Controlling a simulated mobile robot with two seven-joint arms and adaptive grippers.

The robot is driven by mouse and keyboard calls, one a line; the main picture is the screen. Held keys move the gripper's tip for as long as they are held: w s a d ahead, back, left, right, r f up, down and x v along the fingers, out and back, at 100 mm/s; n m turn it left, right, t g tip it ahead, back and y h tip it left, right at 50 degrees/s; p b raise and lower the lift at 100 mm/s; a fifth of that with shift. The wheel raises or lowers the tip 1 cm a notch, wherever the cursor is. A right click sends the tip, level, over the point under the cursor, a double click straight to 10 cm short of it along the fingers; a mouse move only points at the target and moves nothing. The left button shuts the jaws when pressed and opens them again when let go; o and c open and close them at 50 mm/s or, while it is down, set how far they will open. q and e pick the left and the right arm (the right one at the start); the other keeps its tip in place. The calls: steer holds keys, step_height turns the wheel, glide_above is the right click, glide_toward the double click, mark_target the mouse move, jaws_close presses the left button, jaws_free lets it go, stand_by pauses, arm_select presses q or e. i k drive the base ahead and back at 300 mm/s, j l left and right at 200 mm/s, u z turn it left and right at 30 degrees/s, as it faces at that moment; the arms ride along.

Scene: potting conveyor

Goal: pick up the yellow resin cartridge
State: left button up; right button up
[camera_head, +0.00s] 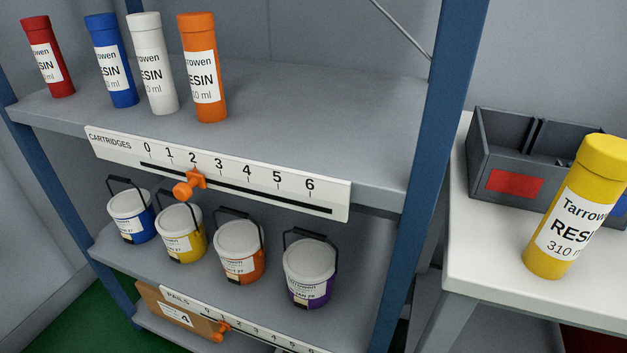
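The yellow resin cartridge (578,212) stands at the right of the head view, over the white table (485,259). It is close to upright, leaning slightly right in the picture. Its white label reads "RESIN 310" in part, and its right edge is near the picture's edge. No gripper or arm shows touching it. Neither my left nor my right gripper is in view.
Red, blue, white and orange cartridges (204,70) stand on the upper shelf (320,105). Several pails (240,250) stand on the shelf below. A blue post (428,170) separates rack and table. A grey bin (510,160) sits behind the yellow cartridge.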

mark_target(597, 178)
steer(key=k+z, duration=0.15)
steer(key=z, duration=0.9)
